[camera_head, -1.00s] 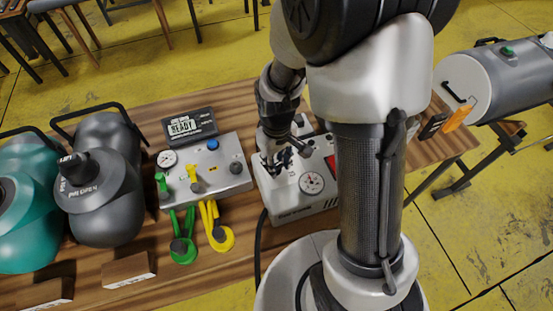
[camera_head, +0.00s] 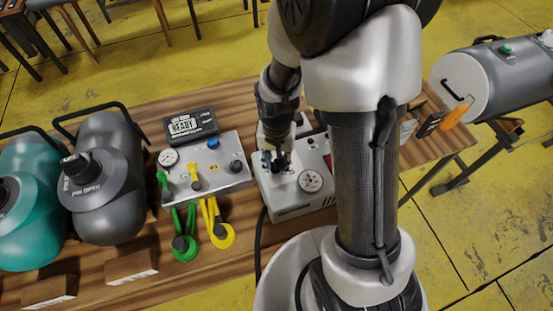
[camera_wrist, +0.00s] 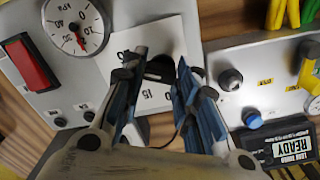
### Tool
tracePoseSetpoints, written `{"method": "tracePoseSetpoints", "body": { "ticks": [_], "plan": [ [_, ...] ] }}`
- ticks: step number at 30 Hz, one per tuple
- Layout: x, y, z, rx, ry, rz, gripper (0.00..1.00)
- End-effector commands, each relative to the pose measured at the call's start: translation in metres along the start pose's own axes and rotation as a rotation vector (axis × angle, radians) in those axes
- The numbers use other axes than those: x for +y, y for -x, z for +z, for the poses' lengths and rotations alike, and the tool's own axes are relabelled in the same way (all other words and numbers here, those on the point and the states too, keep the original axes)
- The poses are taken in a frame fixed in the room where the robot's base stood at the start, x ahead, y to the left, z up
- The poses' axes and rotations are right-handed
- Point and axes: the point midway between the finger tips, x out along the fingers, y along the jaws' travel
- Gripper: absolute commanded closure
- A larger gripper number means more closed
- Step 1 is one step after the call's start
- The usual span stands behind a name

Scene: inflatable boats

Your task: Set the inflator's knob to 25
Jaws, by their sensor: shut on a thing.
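The inflator (camera_head: 297,207) is a light grey box on the wooden table, with a round gauge (camera_head: 311,180) and a red switch on its top. In the wrist view the gauge (camera_wrist: 73,27) and the red switch (camera_wrist: 30,62) lie at the upper left. My gripper (camera_head: 277,168) is over the inflator's left part, and its blue-lined fingers (camera_wrist: 165,82) are shut on the black knob (camera_wrist: 160,67). The white dial plate (camera_wrist: 125,40) shows partly around it, with a "15" below the knob. The fingers hide most of the scale and the knob's pointer is not readable.
Left of the inflator is a control panel (camera_head: 222,181) with valve levers and a "READY" display (camera_head: 190,126). Grey (camera_head: 95,215) and teal (camera_head: 30,225) containers stand further left. A black hose (camera_head: 258,240) runs down from the inflator. A grey cylinder (camera_head: 490,80) lies at right.

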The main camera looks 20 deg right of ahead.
Motion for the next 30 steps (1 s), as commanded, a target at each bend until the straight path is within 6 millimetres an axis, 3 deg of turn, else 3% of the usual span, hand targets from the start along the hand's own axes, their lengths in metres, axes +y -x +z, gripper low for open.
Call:
{"method": "tracePoseSetpoints", "body": {
  "ticks": [20,21,30],
  "plan": [
    [-0.0005,0.0008,-0.0009,0.003,-0.061,-0.002,0.95],
    [-0.0005,0.0008,-0.0009,0.003,-0.061,-0.002,0.7],
    [-0.0003,0.0003,-0.0003,0.001,-0.059,-0.001,0.51]
  ]
}}
